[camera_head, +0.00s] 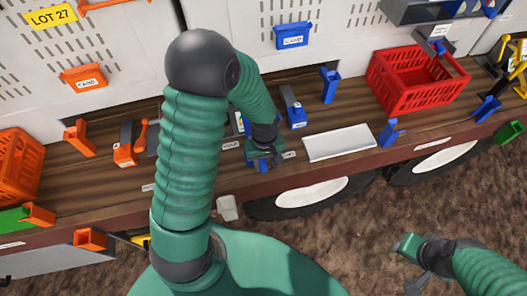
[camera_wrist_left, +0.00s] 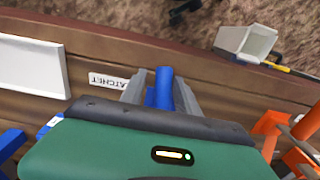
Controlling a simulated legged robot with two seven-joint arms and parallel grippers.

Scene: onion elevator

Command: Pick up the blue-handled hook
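A blue handle (camera_wrist_left: 164,90) shows between the two grey fingers of my left gripper (camera_wrist_left: 161,93) in the left wrist view. The fingers lie close on both sides of it. I cannot tell whether they grip it. In the head view my left gripper (camera_head: 264,152) is low at the shelf's front edge, with blue (camera_head: 253,164) showing under it. The hook end is hidden, so I cannot confirm this is the blue-handled hook. My right gripper (camera_head: 412,264) hangs over the ground at the lower right, away from the shelf; its finger gap is unclear.
A "RATCHET" label (camera_wrist_left: 110,81) and a white tray (camera_head: 338,142) lie beside the handle. Blue holders (camera_head: 330,85) stand behind. A red crate (camera_head: 415,82) is at the right, and orange tools (camera_head: 124,154) are at the left. Wheels (camera_head: 312,193) sit below the wooden shelf.

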